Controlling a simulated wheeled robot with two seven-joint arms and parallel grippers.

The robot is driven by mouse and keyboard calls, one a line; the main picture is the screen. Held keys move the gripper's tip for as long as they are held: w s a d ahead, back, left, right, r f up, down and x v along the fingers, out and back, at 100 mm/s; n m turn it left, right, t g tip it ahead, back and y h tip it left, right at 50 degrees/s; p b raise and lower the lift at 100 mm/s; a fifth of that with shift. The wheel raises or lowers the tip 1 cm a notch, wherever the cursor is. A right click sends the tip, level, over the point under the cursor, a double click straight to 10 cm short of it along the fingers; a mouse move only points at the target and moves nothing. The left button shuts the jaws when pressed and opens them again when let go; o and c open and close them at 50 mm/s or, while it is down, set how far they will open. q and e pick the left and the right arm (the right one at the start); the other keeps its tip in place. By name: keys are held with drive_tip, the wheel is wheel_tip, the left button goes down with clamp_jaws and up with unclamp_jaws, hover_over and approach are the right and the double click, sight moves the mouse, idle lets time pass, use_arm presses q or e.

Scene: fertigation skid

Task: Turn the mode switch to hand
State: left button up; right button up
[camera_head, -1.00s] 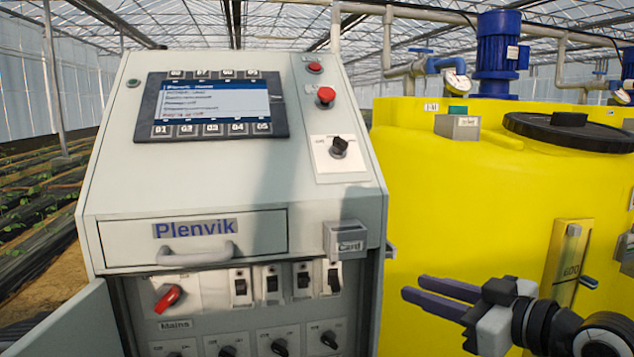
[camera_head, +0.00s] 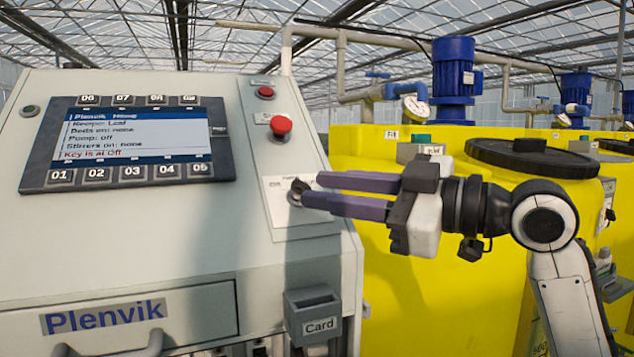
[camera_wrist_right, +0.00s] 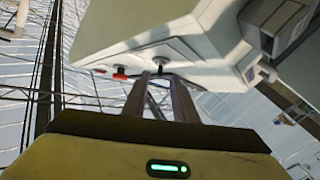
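The mode switch (camera_head: 297,188) is a dark key-type knob on a white label plate, on the sloped face of the grey cabinet. The screen (camera_head: 134,140) reads "Key is at Off". My right gripper (camera_head: 314,190) is level with the switch, its two purple-grey fingers pointing at it from the right. The fingers stand apart with a narrow gap. In the right wrist view the gripper (camera_wrist_right: 160,76) has its fingertips on either side of the switch (camera_wrist_right: 159,64); I cannot tell whether they touch it. The knob is partly hidden in the head view. My left gripper is not in view.
A red mushroom button (camera_head: 280,127) and a smaller red button (camera_head: 265,92) sit above the switch. A grey card holder (camera_head: 313,315) juts out below it. A yellow tank (camera_head: 420,270) with a black lid (camera_head: 540,155) stands to the right.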

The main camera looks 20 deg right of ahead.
drive_tip(key=shift+x, duration=1.15)
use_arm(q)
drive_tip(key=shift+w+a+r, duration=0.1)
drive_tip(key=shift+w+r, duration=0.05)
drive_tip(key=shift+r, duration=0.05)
use_arm(e)
drive_tip(key=shift+d, duration=0.1)
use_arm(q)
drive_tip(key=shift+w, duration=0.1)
use_arm(e)
clamp_jaws()
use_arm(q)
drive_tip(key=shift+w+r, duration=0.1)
